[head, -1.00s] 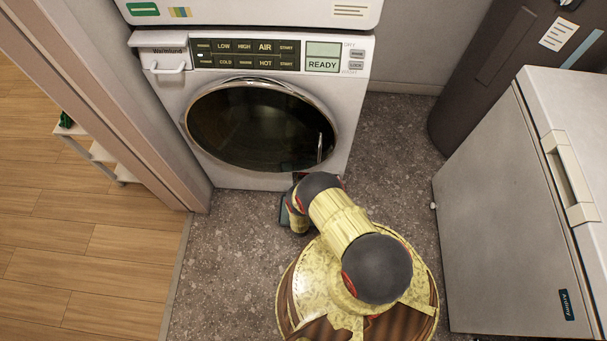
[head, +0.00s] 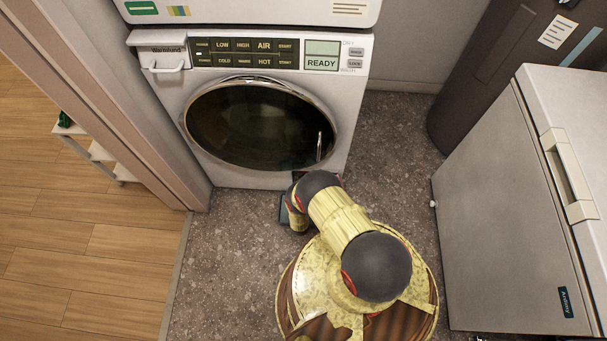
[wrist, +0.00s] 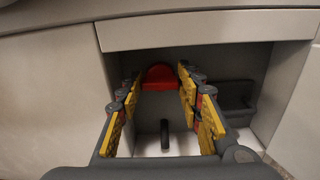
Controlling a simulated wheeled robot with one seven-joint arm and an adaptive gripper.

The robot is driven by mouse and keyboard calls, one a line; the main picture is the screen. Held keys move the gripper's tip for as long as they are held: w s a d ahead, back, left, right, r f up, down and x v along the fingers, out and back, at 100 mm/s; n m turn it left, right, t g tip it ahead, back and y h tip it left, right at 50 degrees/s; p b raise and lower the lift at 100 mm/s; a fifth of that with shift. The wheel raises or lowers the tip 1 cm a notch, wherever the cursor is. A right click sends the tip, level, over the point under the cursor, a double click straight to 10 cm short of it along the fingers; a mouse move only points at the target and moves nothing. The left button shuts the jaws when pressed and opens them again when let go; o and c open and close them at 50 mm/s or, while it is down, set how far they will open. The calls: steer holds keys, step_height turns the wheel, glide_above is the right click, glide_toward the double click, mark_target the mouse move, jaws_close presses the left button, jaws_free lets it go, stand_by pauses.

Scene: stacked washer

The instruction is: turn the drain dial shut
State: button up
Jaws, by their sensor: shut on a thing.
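In the wrist view, the red drain dial (wrist: 160,76) sits at the back of a recess low in the washer's front. Its rounded top shows. My gripper (wrist: 159,84) reaches into the recess, and its yellow-padded fingers are shut on the dial, one on each side. Below the dial, a short dark peg (wrist: 164,135) stands between the fingers, apart from them. In the head view, the washer (head: 265,177) stands ahead with its round door closed. My arm reaches down to its lower front and hides the dial and fingertips there.
The recess has a light top edge (wrist: 205,29) and side walls close around my fingers. A dark box-like part (wrist: 237,97) lies inside it at right. A white chest (head: 490,215) stands at right, a dark cylinder (head: 480,85) behind it. Speckled floor is clear between.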

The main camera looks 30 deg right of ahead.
steer(key=shift+s+d+f+m, duration=0.1)
steer(key=shift+f+m, duration=0.05)
steer(key=shift+m, duration=4.2)
steer(key=shift+s+d+f+m, duration=0.1)
steer(key=shift+m, duration=4.25)
steer(key=o, duration=0.9)
steer(key=shift+c, duration=0.2)
